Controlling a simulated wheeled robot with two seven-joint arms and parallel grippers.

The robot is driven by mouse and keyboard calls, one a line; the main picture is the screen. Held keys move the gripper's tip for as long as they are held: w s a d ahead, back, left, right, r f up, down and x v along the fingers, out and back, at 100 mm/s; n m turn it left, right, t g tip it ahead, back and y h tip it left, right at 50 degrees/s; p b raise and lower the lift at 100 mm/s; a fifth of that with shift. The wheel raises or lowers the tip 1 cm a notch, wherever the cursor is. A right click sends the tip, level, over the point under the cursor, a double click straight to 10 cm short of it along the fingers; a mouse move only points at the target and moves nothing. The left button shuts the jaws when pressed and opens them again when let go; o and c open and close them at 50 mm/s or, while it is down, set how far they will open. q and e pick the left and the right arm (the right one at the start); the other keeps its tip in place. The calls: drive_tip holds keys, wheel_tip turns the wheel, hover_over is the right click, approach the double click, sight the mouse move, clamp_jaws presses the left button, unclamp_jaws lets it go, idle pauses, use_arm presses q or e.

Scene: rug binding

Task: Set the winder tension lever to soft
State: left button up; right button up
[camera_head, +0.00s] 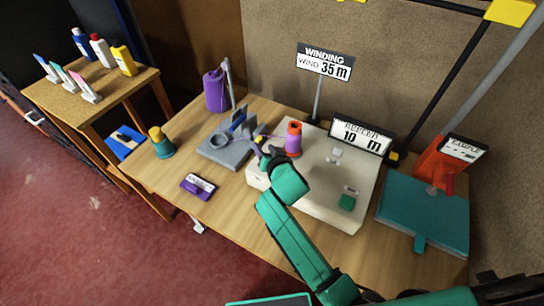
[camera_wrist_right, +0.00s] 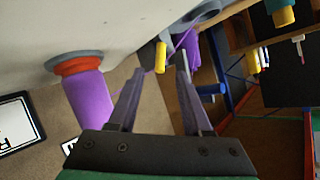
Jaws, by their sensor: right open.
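The winder is a cream box (camera_head: 318,195) on the table, with a purple spool (camera_head: 293,141) on an orange base. A small yellow-tipped lever (camera_head: 260,140) shows at its left edge. In the right wrist view the yellow lever tip (camera_wrist_right: 161,58) appears between the fingertips, with a gap on each side. My right gripper (camera_head: 266,153) is open beside the lever; its two dark fingers show in the wrist view (camera_wrist_right: 158,82). I cannot tell how deep the lever lies between them. Any soft marking is not readable. My left gripper is not in view.
A grey stand (camera_head: 232,152) with a purple thread cone (camera_head: 214,91) stands left of the winder. A "REELED 10 m" sign (camera_head: 361,136) and a "WIND 35 m" sign (camera_head: 324,63) rise behind. A teal board (camera_head: 420,215) lies right.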

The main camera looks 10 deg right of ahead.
sight(260, 140)
drive_tip(key=v, duration=0.9)
drive_tip(key=shift+w, duration=0.1)
drive_tip(key=shift+t, duration=0.4)
drive_tip(key=b+x, duration=0.2)
drive_tip(key=x, duration=0.4)
drive_tip(key=b+x, duration=0.2)
drive_tip(key=x, duration=0.5)
drive_tip(key=shift+f, duration=0.3)
clamp_jaws()
